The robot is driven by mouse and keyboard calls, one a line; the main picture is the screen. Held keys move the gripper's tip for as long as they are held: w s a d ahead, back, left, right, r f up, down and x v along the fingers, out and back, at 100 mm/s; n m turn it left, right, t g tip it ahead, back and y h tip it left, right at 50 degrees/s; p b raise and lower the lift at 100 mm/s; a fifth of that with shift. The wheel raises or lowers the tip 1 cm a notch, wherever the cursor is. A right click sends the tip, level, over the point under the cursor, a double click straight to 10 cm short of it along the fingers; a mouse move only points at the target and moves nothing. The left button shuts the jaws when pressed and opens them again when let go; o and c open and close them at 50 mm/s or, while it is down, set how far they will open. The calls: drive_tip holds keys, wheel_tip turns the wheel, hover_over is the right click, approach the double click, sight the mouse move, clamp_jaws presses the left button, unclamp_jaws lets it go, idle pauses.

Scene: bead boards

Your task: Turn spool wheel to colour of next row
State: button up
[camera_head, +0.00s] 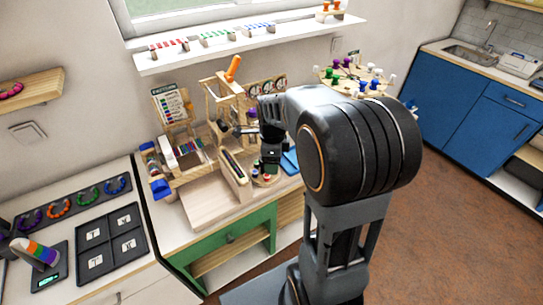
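A round wooden wheel (326,84) with white, purple, green, blue and red spools around its rim stands behind my arm, right of the workbench. A smaller round wooden stand (276,179) with dark, green and reddish spools sits on the bench, below my wrist. I cannot tell for certain which of the two is the spool wheel. A pattern card (172,106) with coloured rows stands at the back left; its rows are too small to read.
A wooden loom (181,170) with coloured threads stands on the left of the bench. An upright wooden frame (222,96) with an orange handle (233,68) is behind my gripper. A wall shelf (250,42) holds bead racks. Brown floor (450,190) is clear at right.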

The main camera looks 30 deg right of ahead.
drive_tip(key=shift+s+a+r, duration=0.25)
drive_tip(key=shift+s, duration=0.35)
drive_tip(key=s+a+r+n+t, duration=0.2)
drive_tip(key=s+n, duration=0.3)
drive_tip(key=n, duration=0.7)
drive_tip(key=s+a+r+n+t, duration=0.2)
drive_tip(key=s+a+r+n, duration=0.3)
drive_tip(key=n, duration=0.7)
drive_tip(key=shift+s+t, duration=0.3)
drive_tip(key=shift+s, duration=0.1)
drive_tip(key=shift+r, duration=0.1)
